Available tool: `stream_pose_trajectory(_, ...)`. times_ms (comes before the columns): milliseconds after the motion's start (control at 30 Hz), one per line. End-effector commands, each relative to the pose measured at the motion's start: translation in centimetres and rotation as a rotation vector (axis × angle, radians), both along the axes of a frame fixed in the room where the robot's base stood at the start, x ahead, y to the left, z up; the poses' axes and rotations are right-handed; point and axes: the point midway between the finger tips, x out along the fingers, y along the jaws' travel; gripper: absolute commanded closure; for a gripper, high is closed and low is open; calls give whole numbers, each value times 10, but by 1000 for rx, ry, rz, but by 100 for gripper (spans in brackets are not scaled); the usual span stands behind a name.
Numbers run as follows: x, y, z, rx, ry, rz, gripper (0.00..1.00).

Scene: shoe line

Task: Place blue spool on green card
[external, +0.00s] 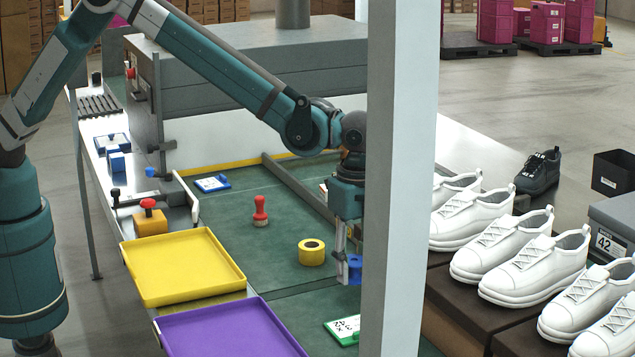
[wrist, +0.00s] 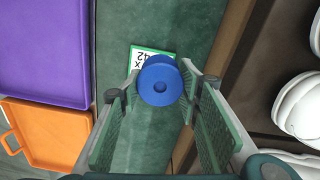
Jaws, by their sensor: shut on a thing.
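The blue spool (external: 354,268) is held between the fingers of my gripper (external: 347,252), partly hidden by the pale post in the external view. In the wrist view the blue spool (wrist: 160,82) sits between the fingertips of my gripper (wrist: 158,90), its round end facing the camera. The green card (external: 343,329), white with a green edge and dark print, lies flat on the green surface, nearer the external camera than the spool. In the wrist view the green card (wrist: 140,61) shows just beyond the spool, which covers part of it.
A yellow spool (external: 311,252) and a red stamp (external: 260,212) stand left of my gripper. A yellow tray (external: 185,265) and a purple tray (external: 230,330) lie at the left. White shoes (external: 530,265) line the right side. A pale post (external: 400,180) blocks part of the external view.

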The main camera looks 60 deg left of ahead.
Motion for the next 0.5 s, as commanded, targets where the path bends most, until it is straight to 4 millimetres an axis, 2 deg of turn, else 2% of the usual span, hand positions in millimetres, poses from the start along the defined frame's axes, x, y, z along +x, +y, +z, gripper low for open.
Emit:
stream_pose_trajectory(33, -5, -11, 0, 0, 0, 2, 78)
stream_pose_trajectory(100, -9, -22, 0, 0, 0, 8, 78)
stream_pose_trajectory(200, -14, -31, 0, 0, 0, 14, 78)
stream_pose_trajectory(500, -16, -36, 0, 0, 0, 18, 78)
